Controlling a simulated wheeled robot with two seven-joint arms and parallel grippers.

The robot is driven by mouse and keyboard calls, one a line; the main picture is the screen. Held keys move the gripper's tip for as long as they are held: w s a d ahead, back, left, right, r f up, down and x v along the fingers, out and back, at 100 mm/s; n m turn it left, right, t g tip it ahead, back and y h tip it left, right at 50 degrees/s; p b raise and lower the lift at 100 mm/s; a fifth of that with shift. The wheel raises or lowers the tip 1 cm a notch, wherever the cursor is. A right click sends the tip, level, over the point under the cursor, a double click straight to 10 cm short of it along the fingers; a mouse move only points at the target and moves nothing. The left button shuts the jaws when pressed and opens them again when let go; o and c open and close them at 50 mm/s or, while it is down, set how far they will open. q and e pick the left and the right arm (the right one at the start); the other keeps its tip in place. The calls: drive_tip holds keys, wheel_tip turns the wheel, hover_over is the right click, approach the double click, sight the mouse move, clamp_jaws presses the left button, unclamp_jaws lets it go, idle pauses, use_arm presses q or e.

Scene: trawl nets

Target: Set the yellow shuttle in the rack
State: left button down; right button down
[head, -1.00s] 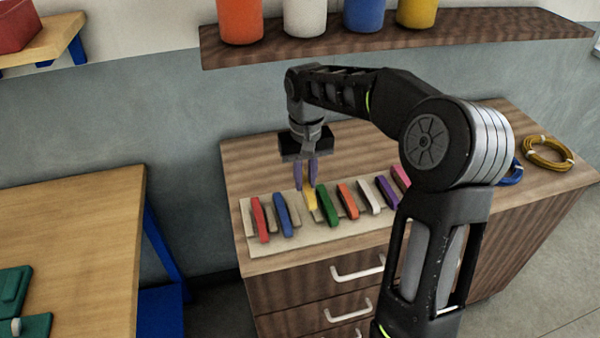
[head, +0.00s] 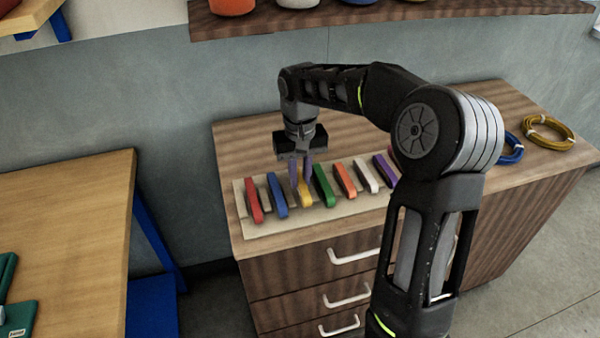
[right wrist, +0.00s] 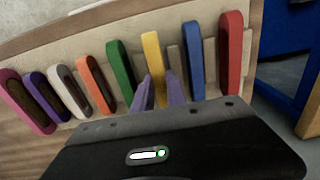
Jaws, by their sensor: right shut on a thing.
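The yellow shuttle (head: 306,198) is between the fingers of my right gripper (head: 301,174). It lines up with the row of shuttles on the pale rack (head: 262,231), between the blue shuttle (head: 277,196) and the green shuttle (head: 323,187). In the right wrist view the yellow shuttle (right wrist: 153,62) stands between the two purple fingers of the right gripper (right wrist: 159,88), which are shut on it. The fingers hide part of it, and I cannot tell whether it is fully seated. My left gripper is not in view.
A red shuttle (head: 254,206) is at the rack's left end. Orange (head: 345,181), white (head: 366,175) and purple (head: 385,168) ones are to the right. Coiled yellow rope (head: 548,133) lies at the cabinet's far right. A shelf (head: 400,18) hangs above; a wooden table (head: 70,230) is left.

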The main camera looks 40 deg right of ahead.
drive_tip(key=shift+f, duration=0.55)
drive_tip(key=shift+f+b, duration=0.3)
drive_tip(key=shift+b, duration=0.05)
idle(0.3)
drive_tip(key=c, duration=1.3)
unclamp_jaws()
drive_tip(key=shift+o, duration=0.2)
wheel_tip(320, 180, up, 8)
drive_tip(key=shift+f, duration=0.1)
